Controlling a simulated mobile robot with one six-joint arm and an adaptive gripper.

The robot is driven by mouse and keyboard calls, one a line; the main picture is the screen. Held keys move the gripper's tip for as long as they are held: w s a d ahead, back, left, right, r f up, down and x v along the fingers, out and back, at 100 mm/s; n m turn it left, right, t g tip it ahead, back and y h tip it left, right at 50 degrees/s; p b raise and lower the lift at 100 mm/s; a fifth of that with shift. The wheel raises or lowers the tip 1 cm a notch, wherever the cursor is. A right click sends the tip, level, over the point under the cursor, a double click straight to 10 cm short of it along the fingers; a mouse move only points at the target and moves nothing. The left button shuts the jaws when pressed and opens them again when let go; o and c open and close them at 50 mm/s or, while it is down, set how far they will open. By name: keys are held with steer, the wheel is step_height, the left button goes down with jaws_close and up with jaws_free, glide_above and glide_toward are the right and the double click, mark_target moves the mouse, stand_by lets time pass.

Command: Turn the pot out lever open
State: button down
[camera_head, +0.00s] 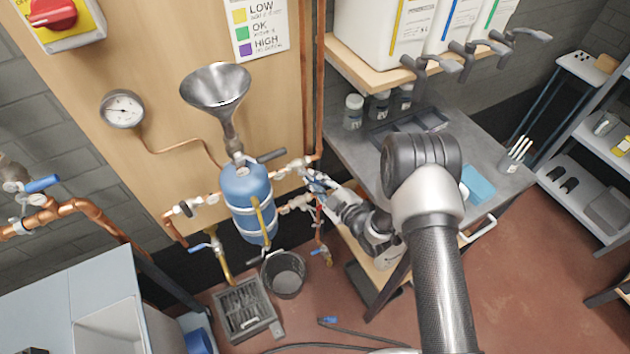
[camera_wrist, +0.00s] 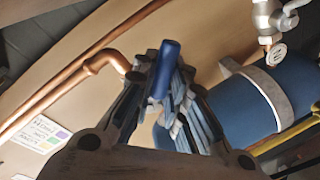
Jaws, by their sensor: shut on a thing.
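The blue pot (camera_head: 247,200) stands upright against the wooden board, banded in light metal, with copper pipes on both sides. It also shows at the right in the wrist view (camera_wrist: 238,105). My gripper (camera_head: 314,181) is to the right of the pot, by the upper right pipe valve. In the wrist view my gripper (camera_wrist: 166,82) is shut on a blue lever (camera_wrist: 167,62), which sticks up between the fingertips. The valve body under this lever is mostly hidden by the fingers. I cannot read a label naming the lever.
A metal funnel (camera_head: 216,88) sits above the pot, with a dark handle (camera_head: 271,156) below it. Other valves surround the pot, including a lower right one (camera_head: 298,204). A black bucket (camera_head: 284,274) stands below. A grey workbench (camera_head: 345,155) is close on the right.

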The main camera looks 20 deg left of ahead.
steer(key=shift+d+f, duration=0.1)
steer(key=shift+f, duration=0.05)
steer(key=c, duration=1.6)
jaws_free()
steer(key=v, duration=0.7)
steer(key=shift+s, duration=0.25)
steer(key=shift+d, duration=0.15)
steer(key=shift+c, duration=0.3)
